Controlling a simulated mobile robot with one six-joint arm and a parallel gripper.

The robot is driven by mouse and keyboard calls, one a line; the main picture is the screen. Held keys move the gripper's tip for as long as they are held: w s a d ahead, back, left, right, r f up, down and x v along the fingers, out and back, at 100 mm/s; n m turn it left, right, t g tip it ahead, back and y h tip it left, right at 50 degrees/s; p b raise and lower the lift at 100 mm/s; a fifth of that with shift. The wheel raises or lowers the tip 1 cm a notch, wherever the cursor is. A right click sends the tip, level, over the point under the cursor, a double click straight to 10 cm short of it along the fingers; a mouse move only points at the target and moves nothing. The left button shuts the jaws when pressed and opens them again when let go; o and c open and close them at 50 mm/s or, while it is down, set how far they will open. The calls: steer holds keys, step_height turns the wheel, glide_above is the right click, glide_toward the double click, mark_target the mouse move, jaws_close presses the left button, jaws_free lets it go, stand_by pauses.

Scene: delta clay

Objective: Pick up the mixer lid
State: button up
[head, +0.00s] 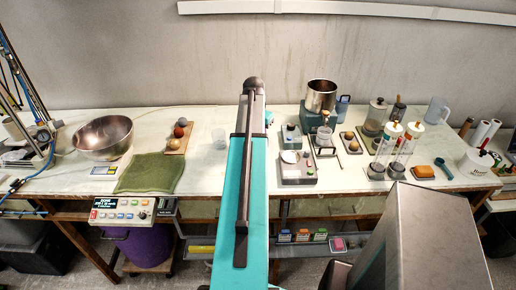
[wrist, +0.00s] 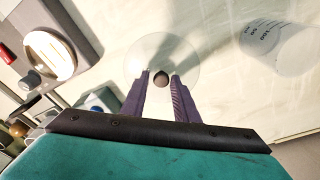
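The lid is a clear round disc (wrist: 185,60) with a small dark knob (wrist: 161,79) at its middle, in the wrist view. It lies over the pale worktop. My gripper (wrist: 161,75) has its two purple-grey fingers one on each side of the knob. The fingers look apart, with a thin gap on each side of the knob. I cannot tell how high the fingertips are relative to it. In the head view my teal arm hides the gripper and the lid. A metal pot (head: 321,95) stands on a stand at the back right; I cannot tell if it is the mixer.
A clear beaker (wrist: 280,45) stands right of the lid; it also shows in the head view (head: 218,138). A grey device with a round white plate (wrist: 48,55) is to the left. A green cloth (head: 150,174) and steel bowl (head: 103,138) are at left. Clear worktop surrounds the lid.

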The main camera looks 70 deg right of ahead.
jaws_close()
steer(key=shift+r, duration=0.1)
step_height(320, 180, up, 10)
steer(key=b, duration=0.2)
steer(key=shift+b, duration=0.35)
stand_by(0.3)
steer(key=shift+s, duration=0.15)
stand_by(0.6)
